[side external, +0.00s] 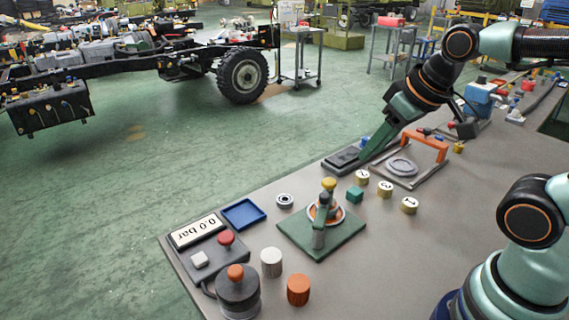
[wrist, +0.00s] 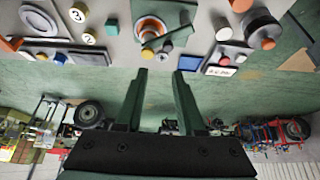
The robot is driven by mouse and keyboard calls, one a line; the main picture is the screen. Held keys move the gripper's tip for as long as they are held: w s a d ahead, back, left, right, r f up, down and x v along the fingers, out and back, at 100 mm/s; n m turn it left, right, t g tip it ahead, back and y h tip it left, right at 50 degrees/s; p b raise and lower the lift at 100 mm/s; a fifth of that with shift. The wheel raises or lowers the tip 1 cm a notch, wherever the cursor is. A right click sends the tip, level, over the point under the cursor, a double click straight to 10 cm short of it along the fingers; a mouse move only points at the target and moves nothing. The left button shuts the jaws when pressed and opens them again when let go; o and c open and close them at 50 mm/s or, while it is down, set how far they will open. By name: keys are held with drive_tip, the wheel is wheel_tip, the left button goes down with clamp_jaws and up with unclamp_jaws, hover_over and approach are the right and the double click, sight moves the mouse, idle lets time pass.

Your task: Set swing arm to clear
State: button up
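The swing arm (side external: 319,236) is a grey-green bar with a yellow knob (side external: 328,184), mounted on a green base plate (side external: 345,245). It appears to lie across an orange-rimmed round seat (side external: 338,216). In the wrist view the swing arm (wrist: 157,41) crosses in front of the orange ring (wrist: 150,25), with the yellow knob (wrist: 147,54) near one end. My gripper (side external: 364,157) is above the far side of the bench, beyond the plate and apart from it. In the wrist view my gripper (wrist: 160,72) has two separated fingers with nothing between them.
Near the plate are a blue tray (side external: 243,214), a green cube (side external: 354,194), numbered brass cylinders (side external: 385,189) and an orange-handled frame (side external: 425,143). A dark orange-topped knob (side external: 237,291), a white cylinder (side external: 271,262) and an orange cap (side external: 298,290) stand at the front.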

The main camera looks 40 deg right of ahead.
drive_tip(key=shift+o, duration=0.9)
drive_tip(key=shift+w+r, duration=0.1)
drive_tip(key=shift+w, duration=0.15)
drive_tip(key=n+g, duration=0.4)
drive_tip(key=g, duration=0.2)
hover_over(325, 195)
wheel_tip(325, 195, down, 2)
drive_tip(key=f, duration=0.1)
wheel_tip(325, 195, down, 12)
drive_tip(key=shift+r, duration=0.15)
clamp_jaws()
drive_tip(key=shift+r, duration=0.1)
